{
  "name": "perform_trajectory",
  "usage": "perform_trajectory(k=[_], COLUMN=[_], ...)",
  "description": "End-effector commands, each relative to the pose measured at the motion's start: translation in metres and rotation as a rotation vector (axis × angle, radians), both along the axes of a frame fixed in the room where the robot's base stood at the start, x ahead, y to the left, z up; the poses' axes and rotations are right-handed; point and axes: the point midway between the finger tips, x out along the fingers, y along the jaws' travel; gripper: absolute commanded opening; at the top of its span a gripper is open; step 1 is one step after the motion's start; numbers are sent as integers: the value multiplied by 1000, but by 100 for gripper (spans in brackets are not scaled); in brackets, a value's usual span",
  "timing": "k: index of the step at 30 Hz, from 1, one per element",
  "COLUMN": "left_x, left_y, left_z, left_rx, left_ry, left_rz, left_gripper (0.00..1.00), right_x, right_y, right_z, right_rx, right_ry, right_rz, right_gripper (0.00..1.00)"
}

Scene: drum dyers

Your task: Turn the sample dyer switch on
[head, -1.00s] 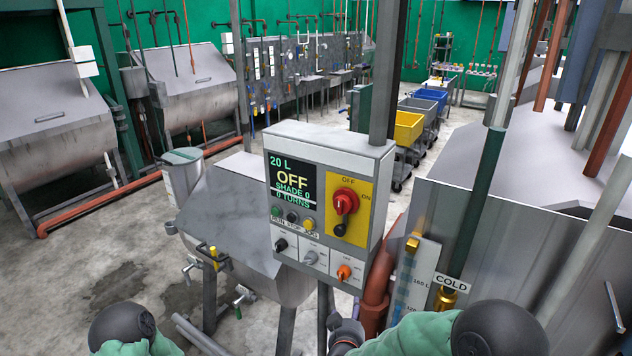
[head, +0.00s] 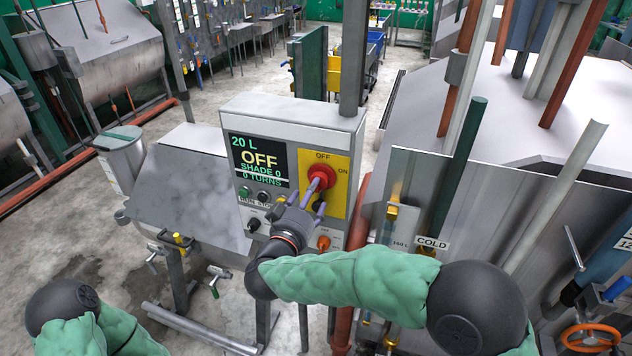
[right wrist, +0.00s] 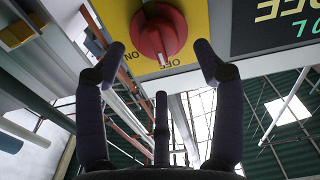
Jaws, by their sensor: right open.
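The sample dyer's control box (head: 292,112) stands in the middle of the head view, with its display (head: 259,162) reading 20 L, OFF, SHADE 0, 0 TURNS. Its red rotary switch (head: 321,177) sits on a yellow plate (head: 337,197) marked OFF above and ON to the right. My right gripper (head: 311,191) is right in front of the switch, partly covering it and the lower panel. In the right wrist view the red switch (right wrist: 158,33) lies between the spread, open fingers (right wrist: 156,58); I see no clear contact. My left gripper is out of view.
Below the display are buttons (head: 263,196) and small knobs, including an orange one (head: 323,243). A steel vessel (head: 180,195) stands left of the box. Right of it are pipes, a COLD label (head: 432,243) and an orange valve wheel (head: 591,337).

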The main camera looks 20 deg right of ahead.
Motion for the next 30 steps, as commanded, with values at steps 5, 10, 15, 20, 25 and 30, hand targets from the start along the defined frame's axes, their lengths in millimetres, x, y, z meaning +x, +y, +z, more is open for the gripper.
perform_trajectory(k=[5,10,15,20,25,30], left_x=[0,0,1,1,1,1], left_y=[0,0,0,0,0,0], left_z=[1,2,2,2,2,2], left_rx=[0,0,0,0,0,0], left_ry=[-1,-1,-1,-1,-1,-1], left_rz=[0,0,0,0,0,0], left_gripper=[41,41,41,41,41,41], right_x=[25,41,48,48,48,48], right_y=[-18,-28,-32,-32,-32,-32], right_z=[0,0,0,0,0,1], right_rx=[1,1,-1,0,0,0], right_ry=[1,1,-1,-1,-1,-1], right_rz=[-3,0,0,1,1,1], right_gripper=[69,69,69,69,49,13])
